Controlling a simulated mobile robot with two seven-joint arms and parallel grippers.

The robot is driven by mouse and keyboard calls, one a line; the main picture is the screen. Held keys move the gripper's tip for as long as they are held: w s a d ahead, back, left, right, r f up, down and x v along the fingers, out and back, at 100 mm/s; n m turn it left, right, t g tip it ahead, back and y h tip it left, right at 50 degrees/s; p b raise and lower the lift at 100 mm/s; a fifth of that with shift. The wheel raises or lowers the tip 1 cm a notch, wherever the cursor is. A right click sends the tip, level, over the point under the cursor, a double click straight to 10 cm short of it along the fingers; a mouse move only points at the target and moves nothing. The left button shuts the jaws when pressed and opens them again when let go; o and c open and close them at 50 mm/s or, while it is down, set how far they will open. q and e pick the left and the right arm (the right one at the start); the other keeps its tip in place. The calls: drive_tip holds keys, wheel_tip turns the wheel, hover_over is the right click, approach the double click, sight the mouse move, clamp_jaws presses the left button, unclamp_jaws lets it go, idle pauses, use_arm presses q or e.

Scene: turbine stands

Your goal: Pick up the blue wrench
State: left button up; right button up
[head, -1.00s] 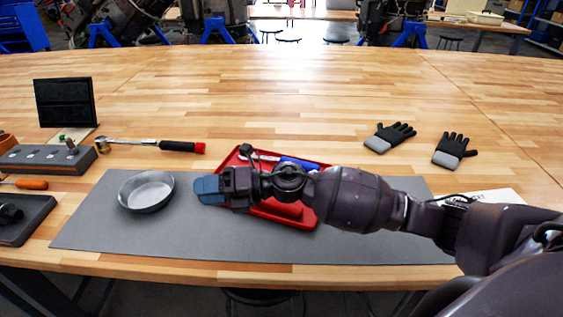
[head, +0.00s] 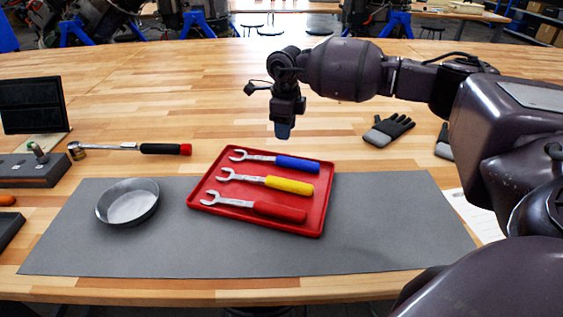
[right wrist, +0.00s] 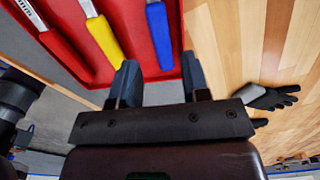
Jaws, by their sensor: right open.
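The blue wrench (head: 276,161) lies in the red tray (head: 318,222), in the row farthest from me, with its open end to the left. A yellow wrench (head: 266,181) and a red wrench (head: 254,207) lie nearer in the same tray. My right gripper (head: 283,131) points down above the table, just beyond the tray's far edge near the blue handle. In the right wrist view its two fingers (right wrist: 156,85) are apart and empty. The blue handle (right wrist: 160,35) shows ahead of them there, with the yellow handle (right wrist: 103,38) to its left. My left gripper is not in view.
The tray rests on a grey mat (head: 385,225) beside a round metal dish (head: 128,202). A ratchet (head: 130,148) lies beyond the mat at left. Dark gloves (head: 388,130) lie at right, partly behind my arm.

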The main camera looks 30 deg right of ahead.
sight(285, 158)
wheel_tip(285, 158, down, 10)
drive_tip(key=shift+s+a+r, duration=0.1)
drive_tip(key=shift+r, duration=0.1)
idle(0.3)
clamp_jaws()
